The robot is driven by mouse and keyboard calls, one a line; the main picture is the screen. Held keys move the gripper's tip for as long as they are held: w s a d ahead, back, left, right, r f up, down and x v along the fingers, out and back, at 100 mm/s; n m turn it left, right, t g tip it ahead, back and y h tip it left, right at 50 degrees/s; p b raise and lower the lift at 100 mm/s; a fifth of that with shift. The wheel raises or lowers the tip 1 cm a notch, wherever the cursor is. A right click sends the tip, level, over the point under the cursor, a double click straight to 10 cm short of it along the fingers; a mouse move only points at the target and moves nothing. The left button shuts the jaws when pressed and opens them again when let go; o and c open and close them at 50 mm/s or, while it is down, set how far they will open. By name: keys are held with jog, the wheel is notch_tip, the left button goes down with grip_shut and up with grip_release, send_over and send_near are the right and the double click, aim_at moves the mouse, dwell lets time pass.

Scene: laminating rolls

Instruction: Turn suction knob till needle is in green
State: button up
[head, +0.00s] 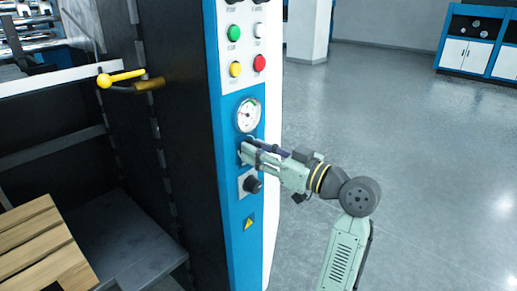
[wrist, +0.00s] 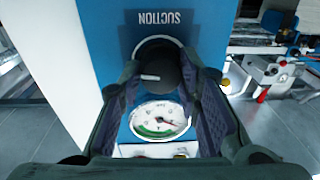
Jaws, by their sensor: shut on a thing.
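The suction knob (wrist: 158,72) is black with a white mark and sits on a blue panel, beside an upside-down SUCTION label in the wrist view. My gripper (wrist: 157,80) is shut on the knob, one finger on each side. In the head view my gripper (head: 246,150) reaches the panel from the right and hides most of the knob. The round white gauge (wrist: 158,120) shows between my fingers, with a green arc at its lower left. Its thin needle seems to lie to the right, off the green, but is small. The gauge also shows above my gripper in the head view (head: 248,115).
Another black knob (head: 253,185) sits just below my gripper, above a yellow warning sign (head: 248,222). Coloured buttons (head: 235,69) are above the gauge. A yellow-handled lever (head: 120,78) sticks out at the left. The floor (head: 430,160) at the right is clear.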

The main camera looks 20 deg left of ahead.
jog(key=m+t+p, duration=0.1)
jog(key=m+p, duration=0.4)
jog(key=m, duration=0.6)
jog(key=shift+p, duration=0.4)
jog(key=o, duration=1.1)
jog(key=shift+o, duration=0.2)
jog(key=v, duration=1.2)
jog(key=shift+s+d+f, duration=0.1)
